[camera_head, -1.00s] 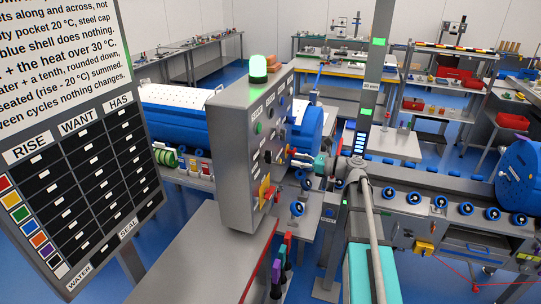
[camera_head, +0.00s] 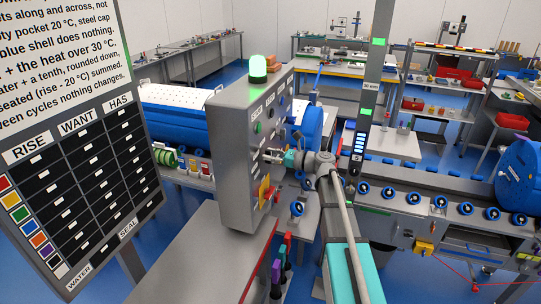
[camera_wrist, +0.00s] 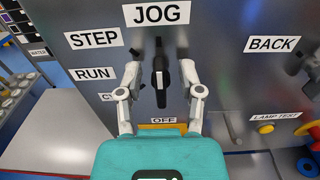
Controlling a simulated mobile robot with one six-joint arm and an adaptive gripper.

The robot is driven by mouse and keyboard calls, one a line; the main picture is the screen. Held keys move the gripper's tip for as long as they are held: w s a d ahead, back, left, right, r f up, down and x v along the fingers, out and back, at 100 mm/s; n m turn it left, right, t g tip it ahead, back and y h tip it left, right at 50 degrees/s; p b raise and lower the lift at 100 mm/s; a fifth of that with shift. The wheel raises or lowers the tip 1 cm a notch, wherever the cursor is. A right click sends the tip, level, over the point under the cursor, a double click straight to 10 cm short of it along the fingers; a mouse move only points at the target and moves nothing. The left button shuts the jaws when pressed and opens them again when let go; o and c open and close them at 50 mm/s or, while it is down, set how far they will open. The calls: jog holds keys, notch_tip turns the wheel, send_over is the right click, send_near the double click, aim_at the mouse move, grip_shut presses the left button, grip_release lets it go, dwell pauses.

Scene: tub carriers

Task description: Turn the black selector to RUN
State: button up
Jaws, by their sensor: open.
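The black selector (camera_wrist: 160,72) is on the grey panel in the wrist view. Its bar stands nearly upright, with the narrow end up toward the JOG label (camera_wrist: 158,14). The RUN label (camera_wrist: 94,74) is to the left of the selector, below STEP. OFF is below it, and another label between RUN and OFF is partly hidden by the left finger. My gripper (camera_wrist: 161,74) is open, one finger on each side of the selector, with gaps visible. In the head view my gripper (camera_head: 271,156) is close to the panel's front and covers the selector there.
The grey control box (camera_head: 231,160) carries a lit green lamp (camera_head: 258,68) on top. A yellow lamp-test button (camera_wrist: 265,128) and the BACK label (camera_wrist: 272,44) are right of the selector. A board (camera_head: 75,170) of labels stands left; a grey table is below the box.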

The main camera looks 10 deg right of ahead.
grip_shut()
jog(key=shift+s+n, duration=0.15)
jog(key=shift+n, duration=0.65)
dwell(0.4)
jog(key=n, duration=0.2)
jog(key=shift+s+a+f+n, duration=0.1)
jog(key=shift+s+n, duration=0.05)
jog(key=shift+n, duration=0.15)
jog(key=n, duration=0.4)
jog(key=shift+s+a+f+n, duration=0.1)
jog(key=shift+s+f+n, duration=0.05)
jog(key=shift+s+n, duration=0.15)
jog(key=n, duration=0.3)
jog(key=n+b, duration=0.1)
jog(key=n, duration=0.1)
jog(key=shift+a+f, duration=0.1)
jog(key=shift+f, duration=0.15)
jog(key=shift+f+n, duration=0.15)
jog(key=shift+n, duration=1.85)
